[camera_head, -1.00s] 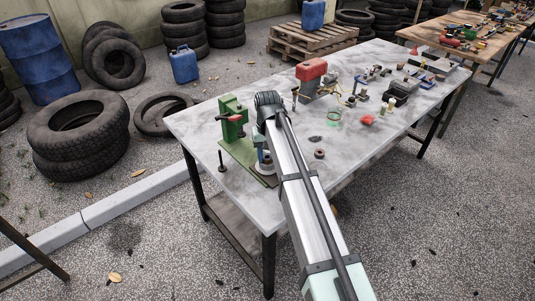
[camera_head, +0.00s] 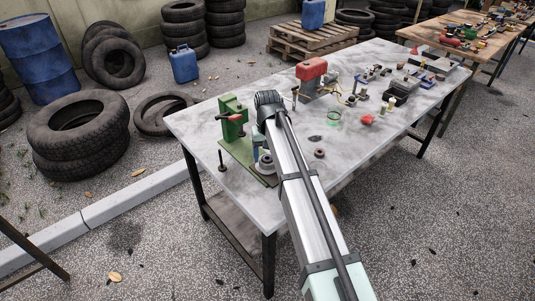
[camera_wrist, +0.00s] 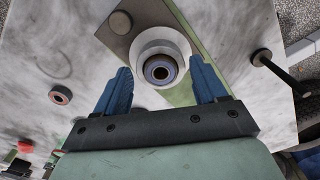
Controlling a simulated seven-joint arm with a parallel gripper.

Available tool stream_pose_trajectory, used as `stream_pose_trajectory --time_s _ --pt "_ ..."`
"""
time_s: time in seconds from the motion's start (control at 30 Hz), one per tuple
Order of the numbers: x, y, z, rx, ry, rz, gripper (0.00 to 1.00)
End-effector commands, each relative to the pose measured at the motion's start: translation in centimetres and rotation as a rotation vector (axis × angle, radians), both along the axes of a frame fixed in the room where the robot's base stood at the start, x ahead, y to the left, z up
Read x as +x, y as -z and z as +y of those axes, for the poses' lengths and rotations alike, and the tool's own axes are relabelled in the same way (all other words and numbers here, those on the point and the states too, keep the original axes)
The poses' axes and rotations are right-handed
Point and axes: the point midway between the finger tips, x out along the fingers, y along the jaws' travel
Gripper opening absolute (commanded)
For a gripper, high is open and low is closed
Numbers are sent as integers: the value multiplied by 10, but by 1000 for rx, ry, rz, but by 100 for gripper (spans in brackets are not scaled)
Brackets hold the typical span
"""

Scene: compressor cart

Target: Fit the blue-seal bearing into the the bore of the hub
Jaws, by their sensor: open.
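The hub (camera_wrist: 148,50) is a pale round collar on a green base plate, seen from above in the wrist view. It also shows beside the green press in the head view (camera_head: 265,167). The blue-seal bearing (camera_wrist: 160,60), a blue-grey ring with a dark brownish centre, lies within the hub's outline at its bore. How deep it sits I cannot tell. My gripper (camera_wrist: 160,67) is open, its two blue fingers apart on either side of the hub and bearing. In the head view my arm partly covers this spot.
The green press (camera_head: 232,120) stands at the plate's back edge. A dark ring with a reddish centre (camera_wrist: 61,95) lies on the grey table (camera_head: 205,165). A dark upright pin (camera_head: 221,160) stands near the left edge. A red machine (camera_head: 311,72) and small parts are farther back.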

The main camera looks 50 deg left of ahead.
Motion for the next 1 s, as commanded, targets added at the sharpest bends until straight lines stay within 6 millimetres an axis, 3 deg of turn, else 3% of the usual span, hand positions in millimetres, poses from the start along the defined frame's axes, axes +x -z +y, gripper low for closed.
stream_pose_trajectory --time_s 0.27,0.7,1.0 --pt "0 -12 1 2 0 -1 71" --pt "1 -94 1 2 0 -1 71" --pt "0 -131 1 1 0 -1 71"
